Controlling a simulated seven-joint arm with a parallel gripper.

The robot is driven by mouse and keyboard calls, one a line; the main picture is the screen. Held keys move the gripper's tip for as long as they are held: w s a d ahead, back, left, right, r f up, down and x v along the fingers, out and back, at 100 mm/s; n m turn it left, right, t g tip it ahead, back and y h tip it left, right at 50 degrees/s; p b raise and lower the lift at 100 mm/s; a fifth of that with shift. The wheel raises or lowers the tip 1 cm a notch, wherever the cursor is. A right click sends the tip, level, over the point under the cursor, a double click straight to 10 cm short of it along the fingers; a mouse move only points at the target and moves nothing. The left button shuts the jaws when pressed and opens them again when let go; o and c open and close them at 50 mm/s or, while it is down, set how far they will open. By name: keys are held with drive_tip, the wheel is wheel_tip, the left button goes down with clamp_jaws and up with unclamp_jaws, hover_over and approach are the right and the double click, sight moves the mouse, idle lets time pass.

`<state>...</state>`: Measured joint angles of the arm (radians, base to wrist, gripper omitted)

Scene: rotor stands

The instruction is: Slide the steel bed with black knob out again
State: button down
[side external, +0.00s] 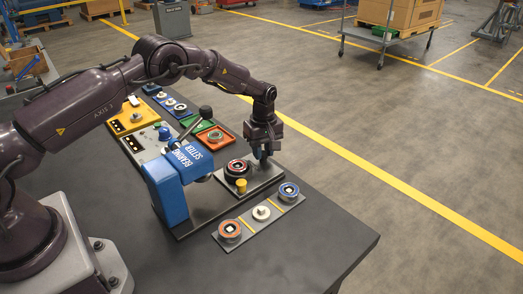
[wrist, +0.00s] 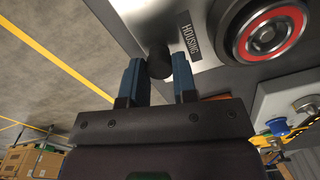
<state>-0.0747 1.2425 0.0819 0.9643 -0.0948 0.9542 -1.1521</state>
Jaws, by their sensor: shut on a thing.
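The steel bed (side external: 268,184) is a flat plate on the dark table beside the blue press labelled "BEARING SETTER" (side external: 174,190). In the wrist view the bed (wrist: 160,12) carries a "HOUSING" label and a black knob (wrist: 158,58). A round housing with a red ring (side external: 237,168) sits on the bed; it also shows in the wrist view (wrist: 272,30). My gripper (side external: 264,157) points down at the bed's far right part. In the wrist view its blue fingers (wrist: 159,80) are shut on the black knob, one on each side. The knob is hidden in the side view.
A grey strip (side external: 244,221) in front of the bed holds an orange-ringed part (side external: 230,230), a white part (side external: 261,212) and a blue-ringed part (side external: 288,191). A yellow peg (side external: 241,186) stands near the bed. Coloured trays (side external: 215,137) lie behind the press. The table's right front is clear.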

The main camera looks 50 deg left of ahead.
sight(254, 165)
drive_tip(key=c, duration=0.9)
unclamp_jaws()
drive_tip(key=shift+w, duration=0.25)
wheel_tip(254, 165, up, 13)
drive_tip(key=s+d+r+m+t, duration=0.2)
drive_tip(key=s+r+m, duration=0.3)
drive_tip(key=s, duration=0.6)
drive_tip(key=s+d+r+m+t, duration=0.2)
drive_tip(key=s+r+m, duration=0.3)
drive_tip(key=s, duration=0.7)
drive_tip(key=s+d+r+m+t, duration=0.1)
drive_tip(key=s+d+r+m, duration=0.1)
drive_tip(key=s+r+m, duration=0.3)
drive_tip(key=s+r, duration=0.3)
drive_tip(key=s, duration=0.4)
drive_tip(key=shift+s+r+t, duration=0.15)
drive_tip(key=shift+r+t, duration=0.15)
drive_tip(key=shift+t, duration=0.1)
